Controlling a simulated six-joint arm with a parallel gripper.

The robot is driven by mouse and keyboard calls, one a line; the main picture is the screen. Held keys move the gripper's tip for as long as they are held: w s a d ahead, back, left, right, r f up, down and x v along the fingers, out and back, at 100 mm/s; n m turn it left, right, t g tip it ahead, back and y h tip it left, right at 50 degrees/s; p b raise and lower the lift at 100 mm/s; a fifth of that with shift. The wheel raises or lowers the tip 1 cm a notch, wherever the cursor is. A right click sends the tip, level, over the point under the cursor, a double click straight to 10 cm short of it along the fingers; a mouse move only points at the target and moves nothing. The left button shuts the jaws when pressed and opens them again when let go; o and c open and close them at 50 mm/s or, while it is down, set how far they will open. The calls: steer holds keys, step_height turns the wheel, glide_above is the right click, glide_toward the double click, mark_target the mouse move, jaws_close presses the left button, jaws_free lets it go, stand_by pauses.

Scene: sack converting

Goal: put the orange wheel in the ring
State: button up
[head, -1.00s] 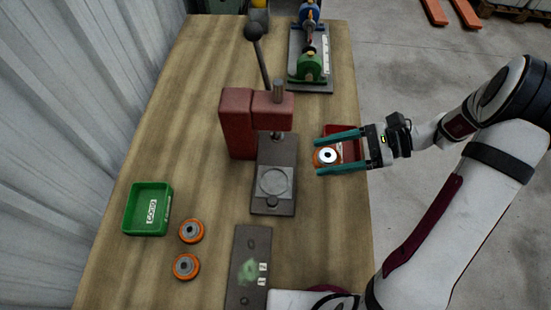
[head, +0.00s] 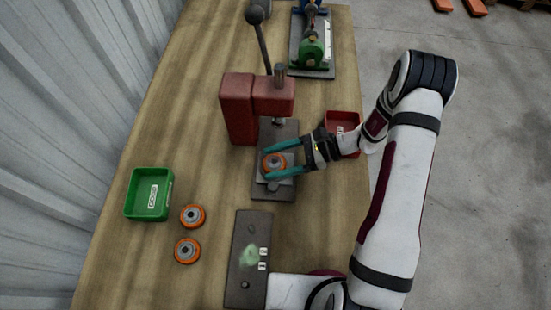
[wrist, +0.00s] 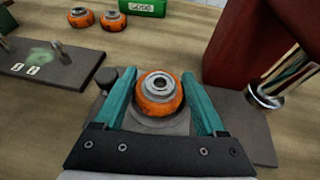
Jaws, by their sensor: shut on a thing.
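The orange wheel (head: 274,162) with a grey metal hub is between the teal fingers of my gripper (head: 268,163), which is shut on it. In the wrist view the wheel (wrist: 159,92) sits upright, hub facing up, between the fingertips. It is over the round grey ring (wrist: 158,124) on the press base plate (head: 270,191). The wheel and fingers hide most of the ring. I cannot tell whether the wheel rests in it or is just above it.
The red press (head: 238,108) with its ram (wrist: 266,94) stands close behind the wheel. Two more orange wheels (head: 193,216) (head: 187,251) lie near a green bin (head: 149,194). A red bin (head: 342,121) is at right. A dark plate (head: 245,275) lies in front.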

steer(key=o, duration=1.3)
steer(key=shift+f, duration=0.15)
steer(key=shift+d+r, duration=0.3)
steer(key=v, duration=1.1)
steer(key=s+a+r+n+g+h, duration=0.25)
steer(key=s+r+n+h, duration=0.35)
steer(key=s+r, duration=0.45)
steer(key=s+r+n+t+h, duration=0.1)
steer(key=s, duration=0.2)
steer(key=s+d+r+n+t+h, duration=0.1)
steer(key=s+n+t+h, duration=0.1)
steer(key=s, duration=0.2)
steer(key=s+r+n+t+h, duration=0.1)
steer(key=s+r+h, duration=0.1)
steer(key=s, duration=0.1)
steer(key=shift+s+d+r+n, duration=0.1)
steer(key=shift+s+d+n, duration=0.15)
steer(key=shift+s+n, duration=0.15)
